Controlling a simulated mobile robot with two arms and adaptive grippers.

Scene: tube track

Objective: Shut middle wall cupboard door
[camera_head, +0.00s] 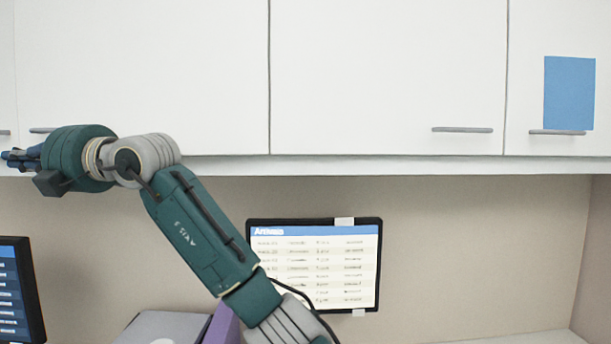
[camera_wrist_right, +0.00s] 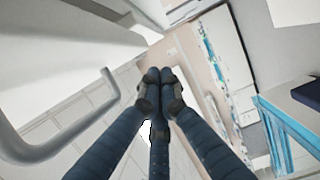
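White wall cupboard doors fill the top of the head view. The wide door left of centre (camera_head: 190,70) has a grey handle (camera_head: 42,130) at its lower left. The wide door right of centre (camera_head: 390,65) has its handle (camera_head: 462,129) at lower right. Both look flush; I cannot tell which is the middle one. My right gripper (camera_head: 8,158) is at the far left, in front of the cupboards' lower edge. In the wrist view its dark blue fingers (camera_wrist_right: 160,88) meet at the tips with nothing between them. A grey handle (camera_wrist_right: 55,145) is beside them. My left gripper is out of view.
A blue sheet (camera_head: 569,92) is on the far right door. Below the cupboards are a wall-mounted schedule board (camera_head: 315,262), a monitor (camera_head: 18,290) at lower left and a grey box (camera_head: 165,328). The beige wall at lower right is clear.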

